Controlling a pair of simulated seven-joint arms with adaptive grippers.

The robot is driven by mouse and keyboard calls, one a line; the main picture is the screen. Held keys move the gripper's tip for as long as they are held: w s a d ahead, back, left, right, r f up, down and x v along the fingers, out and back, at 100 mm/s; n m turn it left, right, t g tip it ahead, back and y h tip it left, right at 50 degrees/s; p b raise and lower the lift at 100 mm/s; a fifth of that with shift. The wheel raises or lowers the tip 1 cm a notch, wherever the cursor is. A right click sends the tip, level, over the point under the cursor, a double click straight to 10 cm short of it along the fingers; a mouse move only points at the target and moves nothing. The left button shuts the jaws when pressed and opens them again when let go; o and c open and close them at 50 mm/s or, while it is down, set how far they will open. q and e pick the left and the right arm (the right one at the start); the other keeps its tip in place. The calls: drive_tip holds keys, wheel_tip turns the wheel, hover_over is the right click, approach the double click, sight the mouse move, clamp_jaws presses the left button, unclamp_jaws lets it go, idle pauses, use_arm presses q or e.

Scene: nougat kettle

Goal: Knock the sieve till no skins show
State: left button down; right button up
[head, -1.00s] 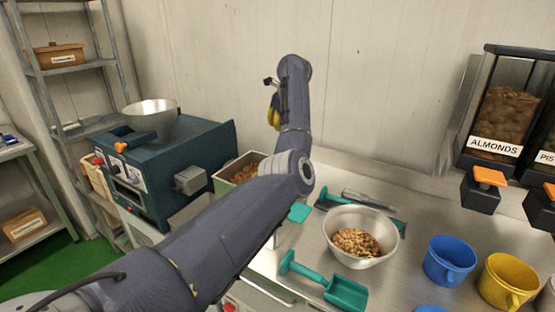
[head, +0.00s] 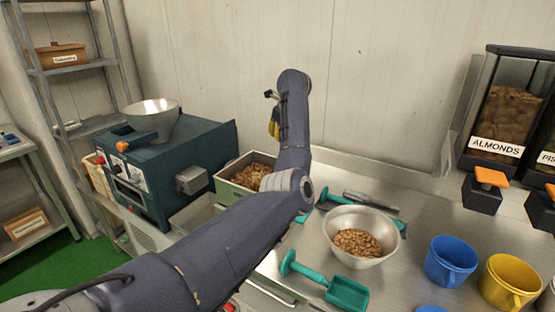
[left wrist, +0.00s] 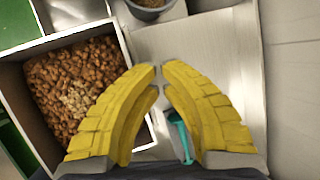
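My left gripper (head: 274,123) hangs behind my arm, above and just right of an open box (head: 226,192) of brown, flaky pieces. In the left wrist view its yellow fingers (left wrist: 160,78) have their tips nearly together with nothing seen between them. That view shows the box (left wrist: 18,100) beside the left finger, with paler pieces amid the brown ones. I cannot pick out a sieve for certain. A metal bowl (head: 335,222) of tan nuts stands on the counter, with teal-handled tools around it. My right gripper is out of view.
A teal scoop (head: 345,293) lies in front of the bowl. Blue (head: 449,264) and yellow (head: 508,282) cups stand at right, below the almond dispenser (head: 500,115). A dark teal machine (head: 175,165) with a metal hopper stands left of the box.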

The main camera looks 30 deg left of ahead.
use_arm(q)
drive_tip(key=shift+s+f, duration=0.2)
drive_tip(key=shift+f, duration=0.55)
drive_tip(key=shift+s+f, duration=0.15)
drive_tip(key=shift+f, duration=0.6)
drive_tip(key=shift+s+f, duration=0.2)
drive_tip(key=shift+f, duration=0.55)
drive_tip(key=c, duration=2.1)
unclamp_jaws()
clamp_jaws()
drive_tip(key=shift+s+f, duration=0.2)
drive_tip(key=shift+f, duration=0.6)
